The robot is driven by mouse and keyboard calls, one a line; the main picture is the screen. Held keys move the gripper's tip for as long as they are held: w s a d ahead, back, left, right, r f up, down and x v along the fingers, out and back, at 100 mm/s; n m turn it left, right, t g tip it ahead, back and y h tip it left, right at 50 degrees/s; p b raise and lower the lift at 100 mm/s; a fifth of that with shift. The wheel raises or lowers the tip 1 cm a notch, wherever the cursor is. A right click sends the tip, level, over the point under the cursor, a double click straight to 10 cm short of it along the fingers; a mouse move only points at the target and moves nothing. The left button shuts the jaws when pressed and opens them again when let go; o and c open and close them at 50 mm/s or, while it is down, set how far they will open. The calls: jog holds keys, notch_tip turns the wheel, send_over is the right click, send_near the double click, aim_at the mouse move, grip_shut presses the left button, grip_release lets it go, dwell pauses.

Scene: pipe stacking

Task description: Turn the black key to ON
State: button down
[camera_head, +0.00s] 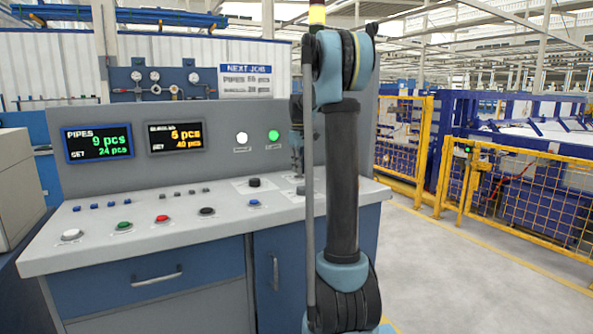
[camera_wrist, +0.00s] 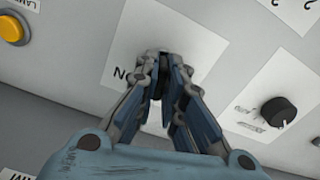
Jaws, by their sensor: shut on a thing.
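My gripper (camera_wrist: 160,72) is shut over a white label plate on the grey console, with its fingertips on a small dark part that I take to be the black key (camera_wrist: 158,60). The fingers cover most of the key, so which way it points cannot be told. Letters that look like part of "ON" show on the plate just left of the fingers, seen turned over. In the head view my gripper (camera_head: 297,160) is low over the right part of the console top (camera_head: 140,238), partly behind my arm; the key is not clear there.
A black round knob (camera_wrist: 279,112) on its own label stands right of my gripper. A yellow button (camera_wrist: 12,27) is at the upper left of the wrist view. Several coloured buttons spread over the console's left. A green lamp (camera_head: 273,135) and white lamp (camera_head: 242,138) are on the back panel.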

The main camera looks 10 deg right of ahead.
jog(key=m, duration=0.5)
jog(key=shift+s+m, duration=0.1)
jog(key=shift+m, duration=0.2)
jog(key=m, duration=0.5)
jog(key=shift+m, duration=0.3)
jog(key=c, duration=1.7)
grip_release()
jog(key=shift+r, duration=0.15)
